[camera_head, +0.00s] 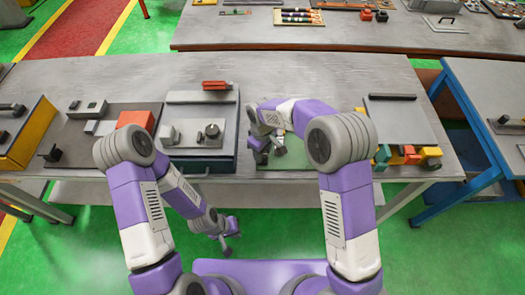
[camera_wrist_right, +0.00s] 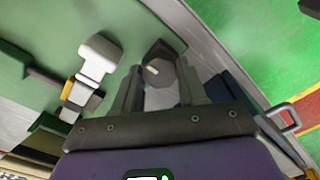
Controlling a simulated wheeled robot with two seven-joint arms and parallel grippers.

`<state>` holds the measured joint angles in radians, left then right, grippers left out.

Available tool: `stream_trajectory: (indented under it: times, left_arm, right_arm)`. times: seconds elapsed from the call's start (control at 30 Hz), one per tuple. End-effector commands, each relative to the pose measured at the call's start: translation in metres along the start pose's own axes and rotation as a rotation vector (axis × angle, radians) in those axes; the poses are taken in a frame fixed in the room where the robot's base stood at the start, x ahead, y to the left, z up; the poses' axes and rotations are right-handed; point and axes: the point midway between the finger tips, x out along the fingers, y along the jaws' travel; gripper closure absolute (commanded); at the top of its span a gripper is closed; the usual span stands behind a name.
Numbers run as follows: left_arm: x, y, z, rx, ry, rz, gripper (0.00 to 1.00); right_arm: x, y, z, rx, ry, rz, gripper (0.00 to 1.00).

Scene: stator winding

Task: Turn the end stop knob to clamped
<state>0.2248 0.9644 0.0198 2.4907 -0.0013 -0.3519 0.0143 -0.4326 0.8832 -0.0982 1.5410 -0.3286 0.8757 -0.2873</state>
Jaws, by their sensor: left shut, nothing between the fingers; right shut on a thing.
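In the right wrist view a dark grey faceted knob (camera_wrist_right: 162,58) with a short white mark sits on a green surface. My right gripper (camera_wrist_right: 157,72) is shut on this knob, with one finger on each side of it. In the head view my right gripper (camera_head: 280,150) is low over the green plate (camera_head: 297,158) at the bench's front edge, and the knob is largely hidden there. My left gripper (camera_head: 228,240) is shut and empty, hanging below the bench's front edge. I cannot tell which setting the mark points to.
In the right wrist view a white T-shaped part (camera_wrist_right: 98,58) stands left of the knob. Left of the right gripper is a grey fixture (camera_head: 200,112) with a black knob (camera_head: 212,131). Colored blocks (camera_head: 410,157) lie to the right. The bench (camera_head: 330,78) behind is clear.

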Motion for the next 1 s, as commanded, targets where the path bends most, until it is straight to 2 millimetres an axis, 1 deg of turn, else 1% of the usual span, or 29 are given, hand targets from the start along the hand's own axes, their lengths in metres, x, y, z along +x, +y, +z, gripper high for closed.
stream_trajectory:
  times: [0.27,0.3,0.47,0.77,0.87,1.0]
  left_arm:
    - [0.0,0.0,0.0,0.0,0.0,0.0,1.0]
    - [0.0,0.0,0.0,0.0,0.0,0.0,1.0]
    - [0.0,0.0,0.0,0.0,0.0,0.0,1.0]
    - [0.0,0.0,0.0,0.0,0.0,0.0,1.0]
    - [-0.002,0.001,0.0,0.0,0.0,0.0,1.0]
    - [-0.004,0.002,0.0,0.0,0.0,0.0,1.0]
  right_arm:
    - [-0.001,0.001,0.0,0.005,0.002,0.001,0.89]
    - [-0.001,0.001,0.0,0.005,0.002,0.001,0.57]
    - [-0.001,0.0,0.0,0.004,0.002,0.0,0.33]
    - [-0.002,0.0,0.0,0.002,0.001,0.0,0.33]
    - [-0.012,0.001,-0.001,0.002,0.003,0.001,0.33]
    - [-0.036,0.001,-0.001,0.002,0.005,0.002,0.33]
